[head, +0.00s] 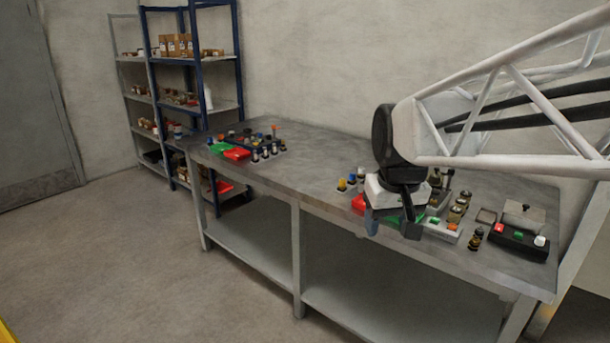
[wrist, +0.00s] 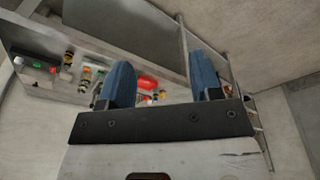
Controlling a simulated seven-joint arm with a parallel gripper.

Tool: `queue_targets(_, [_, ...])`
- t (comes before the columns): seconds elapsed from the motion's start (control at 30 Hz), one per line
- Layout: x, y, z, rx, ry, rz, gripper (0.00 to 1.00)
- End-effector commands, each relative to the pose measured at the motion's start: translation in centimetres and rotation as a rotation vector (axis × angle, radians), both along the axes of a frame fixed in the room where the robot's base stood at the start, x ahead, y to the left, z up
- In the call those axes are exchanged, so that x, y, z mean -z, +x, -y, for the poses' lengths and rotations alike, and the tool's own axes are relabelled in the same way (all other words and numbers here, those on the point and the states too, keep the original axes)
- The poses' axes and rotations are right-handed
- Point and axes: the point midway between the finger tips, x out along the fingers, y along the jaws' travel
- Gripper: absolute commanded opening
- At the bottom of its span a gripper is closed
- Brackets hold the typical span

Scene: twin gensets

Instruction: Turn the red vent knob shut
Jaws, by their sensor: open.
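My gripper (head: 388,224) hangs above the right part of the grey workbench (head: 320,172). In the wrist view my gripper (wrist: 162,70) shows two blue fingers spread apart with nothing between them held. Which red part is the vent knob I cannot tell at this size. My wrist hides part of the right cluster.
A black control box (head: 518,244) with coloured buttons stands at the bench's right end. The bench middle is mostly clear. Blue shelving (head: 196,78) stands behind left.

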Motion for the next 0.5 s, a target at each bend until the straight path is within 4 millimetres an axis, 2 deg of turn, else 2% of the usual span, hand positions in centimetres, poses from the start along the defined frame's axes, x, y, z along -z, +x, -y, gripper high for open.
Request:
queue_targets(0.03, [-0.3,1.2,0.2,-0.004,-0.001,-0.004,0.58])
queue_targets(0.5, [-3.1,12.2,1.8,-0.054,-0.011,-0.034,0.58])
